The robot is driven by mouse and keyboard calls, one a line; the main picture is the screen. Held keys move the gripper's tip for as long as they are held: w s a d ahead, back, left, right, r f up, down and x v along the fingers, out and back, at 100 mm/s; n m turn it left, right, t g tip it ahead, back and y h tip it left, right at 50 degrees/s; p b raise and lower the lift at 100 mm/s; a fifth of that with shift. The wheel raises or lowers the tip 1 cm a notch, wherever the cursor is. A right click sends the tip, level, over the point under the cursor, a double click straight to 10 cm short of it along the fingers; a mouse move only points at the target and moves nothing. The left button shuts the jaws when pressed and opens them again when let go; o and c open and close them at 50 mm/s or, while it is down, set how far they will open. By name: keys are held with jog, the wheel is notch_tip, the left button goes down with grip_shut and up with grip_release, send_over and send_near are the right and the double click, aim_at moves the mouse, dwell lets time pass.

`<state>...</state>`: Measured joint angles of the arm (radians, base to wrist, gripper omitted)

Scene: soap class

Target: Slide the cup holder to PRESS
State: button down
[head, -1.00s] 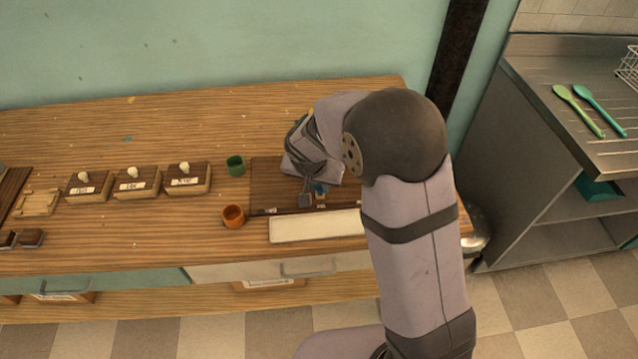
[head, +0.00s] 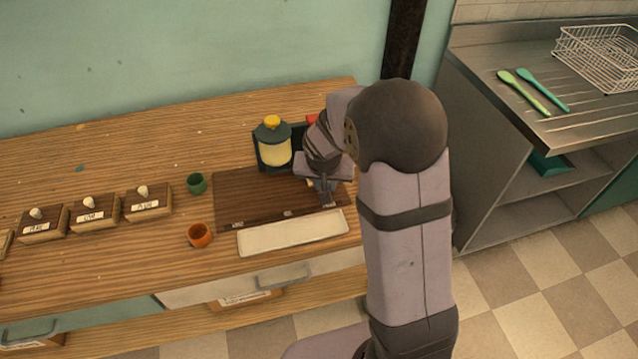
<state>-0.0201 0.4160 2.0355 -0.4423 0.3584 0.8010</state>
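A dark brown board (head: 255,197) lies on the wooden counter, with small pale marks along its front edge; I cannot read them, so I cannot tell which is PRESS. My gripper (head: 326,197) is low over the right end of this board. Small bluish-grey and tan parts show under my wrist, too small to tell apart. I cannot make out the cup holder; my gripper and arm may hide it. I cannot see whether the fingers are open or shut. A pump bottle with pale yellow contents (head: 274,150) stands behind the board in a dark holder.
A green cup (head: 196,184) and an orange cup (head: 199,235) stand left of the board. A cream tray (head: 293,234) lies in front of it. Several labelled boxes with white knobs (head: 97,212) stand at the left. A red thing (head: 311,119) shows behind my wrist.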

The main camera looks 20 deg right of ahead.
jog(key=shift+d, duration=0.25)
jog(key=c, duration=1.6)
grip_release()
jog(key=shift+d, duration=0.1)
jog(key=shift+b+v, duration=0.35)
jog(key=shift+v, duration=3.35)
